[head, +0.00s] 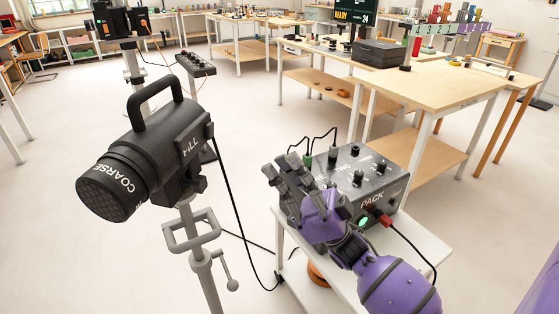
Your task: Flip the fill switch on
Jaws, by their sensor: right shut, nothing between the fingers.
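A grey power box labelled PACK (372,183) stands on a small white stand at the centre right. Black knobs or toggles (358,177) rise from its top, and a green light (364,221) glows on its front. My right gripper (282,168), on a purple wrist, is shut and empty at the box's left side and hides part of it. I cannot tell whether it touches the box. A black lamp (165,150) with a side label that looks like FILL stands to the left. I cannot make out which control is the fill switch. My left gripper is not in view.
The lamp's grey stand (199,262) and a black cable (236,225) lie left of the box. A red plug (380,217) with a cable sits at the box's front. A wooden table (440,88) stands behind to the right. Open floor lies behind the box.

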